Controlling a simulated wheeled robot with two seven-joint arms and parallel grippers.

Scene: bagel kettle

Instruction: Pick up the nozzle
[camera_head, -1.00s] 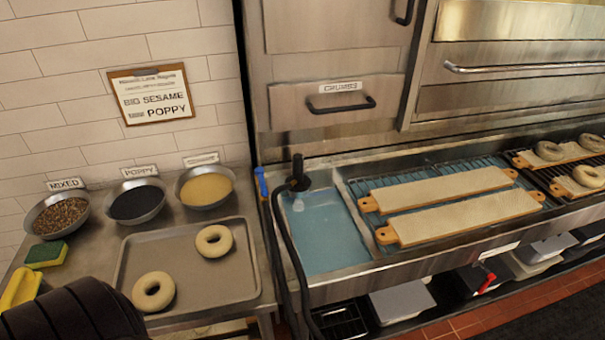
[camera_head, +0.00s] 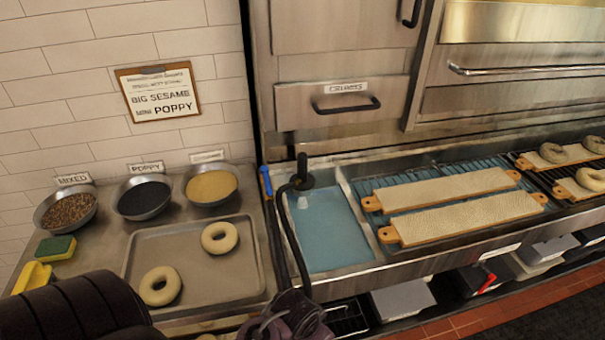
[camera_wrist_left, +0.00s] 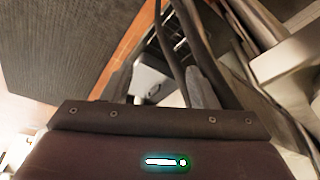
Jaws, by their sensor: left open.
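The black nozzle (camera_head: 302,174) stands upright at the back left corner of the blue-lined sink, with its dark hose (camera_head: 285,235) hanging down over the front edge. My left gripper (camera_head: 292,316) is low at the bottom of the head view, in front of the counter and well below the nozzle. In the left wrist view the fingers of my left gripper (camera_wrist_left: 160,82) are apart, and the dark hose (camera_wrist_left: 168,50) runs down close to the right finger. Whether they touch I cannot tell. My right gripper is not in view.
The sink basin (camera_head: 328,228) holds blue water. Boards (camera_head: 450,188) lie on a rack to its right. A tray (camera_head: 207,283) with two bagels, bowls of toppings and a sponge (camera_head: 58,248) are on the left counter. A blue-handled tool (camera_head: 266,180) hangs beside the nozzle.

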